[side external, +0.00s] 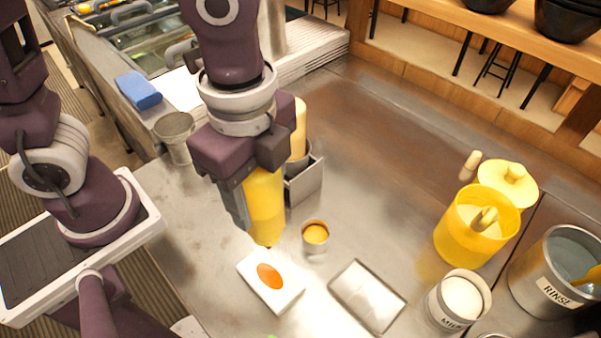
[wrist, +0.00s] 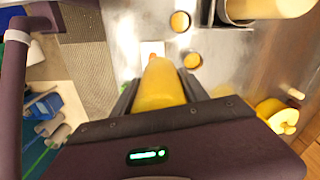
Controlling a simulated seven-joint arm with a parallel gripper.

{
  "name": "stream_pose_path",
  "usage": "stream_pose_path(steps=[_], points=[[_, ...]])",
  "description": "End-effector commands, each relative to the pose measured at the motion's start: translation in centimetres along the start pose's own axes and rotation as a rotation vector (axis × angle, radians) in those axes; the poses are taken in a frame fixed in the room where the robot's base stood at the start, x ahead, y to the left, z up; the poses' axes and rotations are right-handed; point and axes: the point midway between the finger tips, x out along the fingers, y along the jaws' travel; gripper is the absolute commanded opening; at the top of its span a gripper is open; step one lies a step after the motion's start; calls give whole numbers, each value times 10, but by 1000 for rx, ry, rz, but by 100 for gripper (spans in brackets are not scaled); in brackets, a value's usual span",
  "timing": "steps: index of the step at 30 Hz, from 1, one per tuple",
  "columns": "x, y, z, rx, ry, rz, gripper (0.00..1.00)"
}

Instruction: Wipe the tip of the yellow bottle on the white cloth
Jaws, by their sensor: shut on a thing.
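My gripper (side external: 245,200) is shut on the yellow bottle (side external: 265,205) and holds it tip down. In the wrist view the bottle (wrist: 160,84) sits between the two fingers. The white cloth (side external: 287,293) lies on the metal counter below, with an orange oval patch (side external: 270,276) on it. The bottle's tip is close above the cloth's upper edge; I cannot tell whether it touches. In the wrist view a part of the cloth (wrist: 152,47) shows beyond the bottle, which hides the rest.
A small cup of yellow sauce (side external: 315,235) stands right of the bottle. A metal holder (side external: 305,180) with a pale bottle (side external: 299,132) is behind. A metal tray (side external: 367,296), milk container (side external: 460,298), yellow tub (side external: 470,235) and rinse pot (side external: 545,285) stand to the right.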

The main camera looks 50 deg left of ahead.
Motion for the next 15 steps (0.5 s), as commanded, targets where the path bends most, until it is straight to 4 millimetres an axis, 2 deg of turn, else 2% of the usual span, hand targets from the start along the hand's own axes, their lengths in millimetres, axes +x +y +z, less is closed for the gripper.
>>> stream_pose_path(steps=[3,5,15], points=[[4,15,9,158,-1,0,40],[6,18,9,196,-1,0,40],[36,27,-28,207,-2,2,40]])
